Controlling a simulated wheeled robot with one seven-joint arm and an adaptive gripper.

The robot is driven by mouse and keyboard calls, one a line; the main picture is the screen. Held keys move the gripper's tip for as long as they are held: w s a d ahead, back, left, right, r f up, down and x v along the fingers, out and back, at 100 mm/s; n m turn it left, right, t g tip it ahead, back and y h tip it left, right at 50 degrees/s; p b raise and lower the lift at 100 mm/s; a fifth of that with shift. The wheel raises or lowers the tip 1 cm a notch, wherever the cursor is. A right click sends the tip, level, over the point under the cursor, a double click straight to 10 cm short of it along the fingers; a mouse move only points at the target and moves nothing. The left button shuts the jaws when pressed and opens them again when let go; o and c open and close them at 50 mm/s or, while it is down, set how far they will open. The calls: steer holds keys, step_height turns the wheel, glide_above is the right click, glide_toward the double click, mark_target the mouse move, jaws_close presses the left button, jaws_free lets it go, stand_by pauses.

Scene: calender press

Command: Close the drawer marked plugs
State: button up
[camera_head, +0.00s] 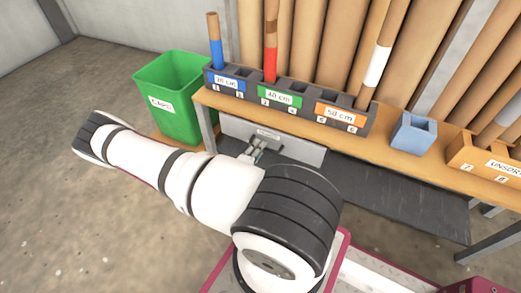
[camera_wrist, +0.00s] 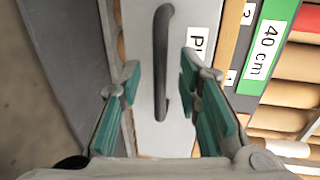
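The drawer front (camera_head: 300,150) is a pale grey panel under the bench's front edge, with a small label (camera_head: 268,133) too small to read in the head view. In the wrist view the drawer front (camera_wrist: 145,135) fills the middle, with a dark bar handle (camera_wrist: 161,60) and a partly cut-off label (camera_wrist: 202,35) starting "PL". My gripper (camera_head: 256,152) is at the drawer front, partly hidden by my arm. In the wrist view my gripper (camera_wrist: 158,78) is open, teal pads on either side of the handle, seemingly not closed on it. How far out the drawer stands is unclear.
The bench (camera_head: 385,153) carries a dark rack (camera_head: 290,108) with several tubes, a blue box (camera_head: 413,133) and an orange "unsorted" box (camera_head: 485,160). A green bin (camera_head: 178,100) stands left of the bench. A dark shelf (camera_head: 400,195) lies below. Floor at left is clear.

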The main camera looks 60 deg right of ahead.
steer(key=shift+x, duration=1.35)
steer(key=shift+c, duration=0.6)
jaws_close()
steer(key=shift+w+d+r+p, duration=0.1)
steer(key=shift+d+p, duration=0.3)
steer(key=shift+d, duration=1.05)
steer(key=shift+o, duration=0.6)
jaws_free()
steer(key=shift+a, duration=0.1)
steer(key=v, duration=1.1)
steer(key=shift+a, duration=0.4)
